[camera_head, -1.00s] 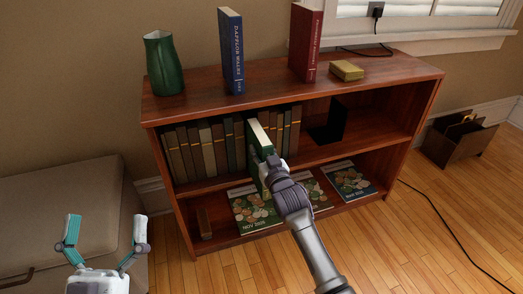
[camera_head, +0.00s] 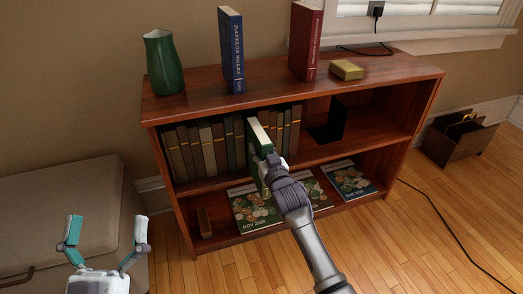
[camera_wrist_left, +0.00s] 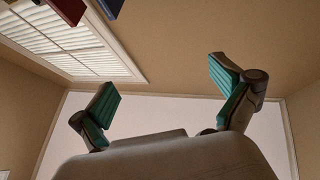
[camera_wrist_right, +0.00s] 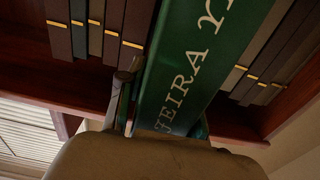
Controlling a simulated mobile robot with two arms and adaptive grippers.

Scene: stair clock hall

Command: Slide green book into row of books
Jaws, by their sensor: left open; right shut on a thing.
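The green book (camera_head: 259,142) stands upright at the row of books (camera_head: 208,148) on the upper shelf, in front of a gap between brown books. Its spine side sticks out past the row toward me. How deep its far end reaches is hidden. My right gripper (camera_head: 270,165) is shut on the green book near its spine. In the right wrist view the green spine (camera_wrist_right: 205,60) with pale lettering lies between the fingers, with brown books on both sides. My left gripper (camera_head: 106,240) is open and empty, low at the left, away from the shelf.
A black bookend (camera_head: 330,122) stands right of the row. A green jug (camera_head: 163,64), a blue book (camera_head: 231,50), a red book (camera_head: 306,42) and a yellow box (camera_head: 346,70) stand on top. Magazines (camera_head: 349,182) lie below. A padded bench (camera_head: 60,215) is at left.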

